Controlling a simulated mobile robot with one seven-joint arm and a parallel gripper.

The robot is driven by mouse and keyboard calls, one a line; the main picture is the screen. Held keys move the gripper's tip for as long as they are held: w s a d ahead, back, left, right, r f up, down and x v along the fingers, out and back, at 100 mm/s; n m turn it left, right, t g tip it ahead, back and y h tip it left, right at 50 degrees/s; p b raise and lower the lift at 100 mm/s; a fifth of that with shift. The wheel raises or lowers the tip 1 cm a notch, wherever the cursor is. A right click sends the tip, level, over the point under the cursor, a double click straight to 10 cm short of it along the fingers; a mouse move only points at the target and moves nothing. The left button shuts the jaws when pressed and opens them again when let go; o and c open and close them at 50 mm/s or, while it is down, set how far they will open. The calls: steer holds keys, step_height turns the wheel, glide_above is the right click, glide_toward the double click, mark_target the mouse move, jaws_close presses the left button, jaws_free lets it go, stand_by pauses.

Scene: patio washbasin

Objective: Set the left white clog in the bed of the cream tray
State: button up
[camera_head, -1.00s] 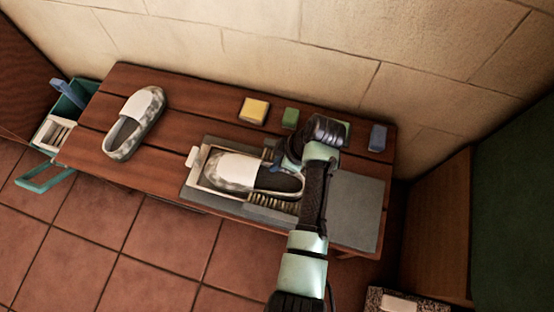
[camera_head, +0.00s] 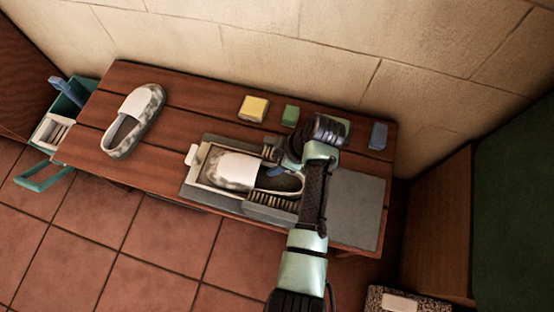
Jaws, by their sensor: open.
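A white clog with grey mottled sides (camera_head: 236,167) lies in the cream tray (camera_head: 196,176), its toe to the left and its dark opening to the right. A second similar clog (camera_head: 137,104) lies on the wooden bench at the left, apart from the tray. My gripper (camera_head: 279,165) is open near the opening end of the clog in the tray. Its fingertips are small and partly hidden by my wrist, so I cannot tell whether they touch the clog.
The tray sits on a grey mat (camera_head: 355,208) with brush bristles beside the clog. A yellow block (camera_head: 254,108), a green block (camera_head: 290,115) and a blue block (camera_head: 378,136) stand along the bench's back. A teal caddy (camera_head: 69,106) is at the left. Bare bench (camera_head: 190,120) lies between the clogs.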

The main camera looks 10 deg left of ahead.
steer(key=p+v, duration=0.4)
steer(key=v, duration=0.9)
steer(key=shift+p, duration=0.3)
steer(key=shift+s+f, duration=0.1)
